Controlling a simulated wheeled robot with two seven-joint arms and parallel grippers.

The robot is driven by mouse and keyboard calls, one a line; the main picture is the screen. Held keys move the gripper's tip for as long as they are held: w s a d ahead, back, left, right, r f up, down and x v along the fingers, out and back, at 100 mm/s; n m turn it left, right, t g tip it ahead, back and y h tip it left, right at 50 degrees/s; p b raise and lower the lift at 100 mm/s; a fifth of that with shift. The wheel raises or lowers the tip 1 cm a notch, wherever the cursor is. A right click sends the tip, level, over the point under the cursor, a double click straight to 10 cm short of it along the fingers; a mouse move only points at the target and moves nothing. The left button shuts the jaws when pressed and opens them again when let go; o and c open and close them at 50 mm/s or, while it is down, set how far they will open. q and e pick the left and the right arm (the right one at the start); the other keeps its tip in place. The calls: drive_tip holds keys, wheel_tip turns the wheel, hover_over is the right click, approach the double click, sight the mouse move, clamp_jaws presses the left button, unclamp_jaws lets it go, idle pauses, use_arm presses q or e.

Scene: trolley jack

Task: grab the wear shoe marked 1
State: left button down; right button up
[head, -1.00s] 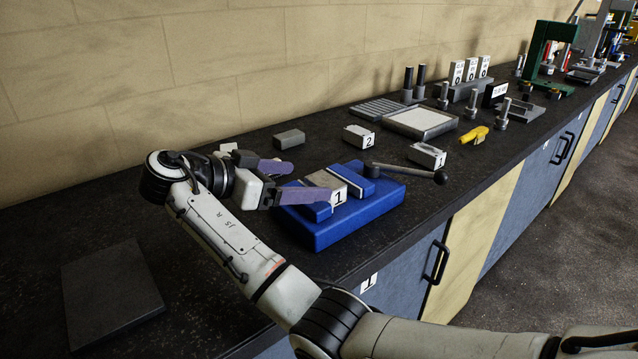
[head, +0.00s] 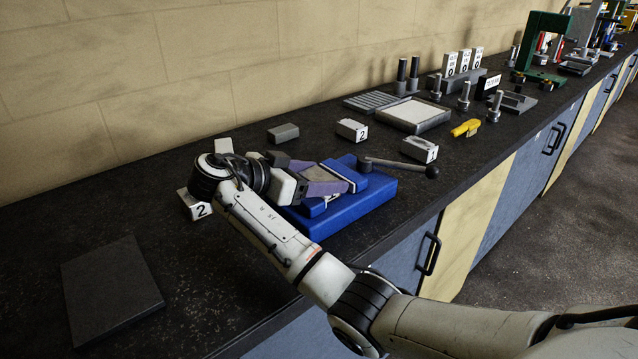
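A blue fixture (head: 358,208) stands on the dark bench. The grey block seated in it is now almost wholly hidden by my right gripper (head: 326,181), and its number does not show. The purple fingers reach over the fixture at the block's place. Whether they press on the block cannot be made out. Another light block marked 1 (head: 419,149) lies on the bench to the right, behind the fixture's lever, clear of the gripper. My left gripper is out of view.
Blocks marked 2 stand behind the fixture (head: 351,130) and left of my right wrist (head: 195,204). A plain grey block (head: 283,132) lies at the back. A lever (head: 400,166) juts right. A flat dark plate (head: 111,290) lies front left.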

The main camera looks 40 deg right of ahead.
drive_tip(key=c, duration=1.4)
drive_tip(key=shift+w+r, duration=0.1)
drive_tip(key=shift+r, duration=0.1)
clamp_jaws()
drive_tip(key=shift+r, duration=0.1)
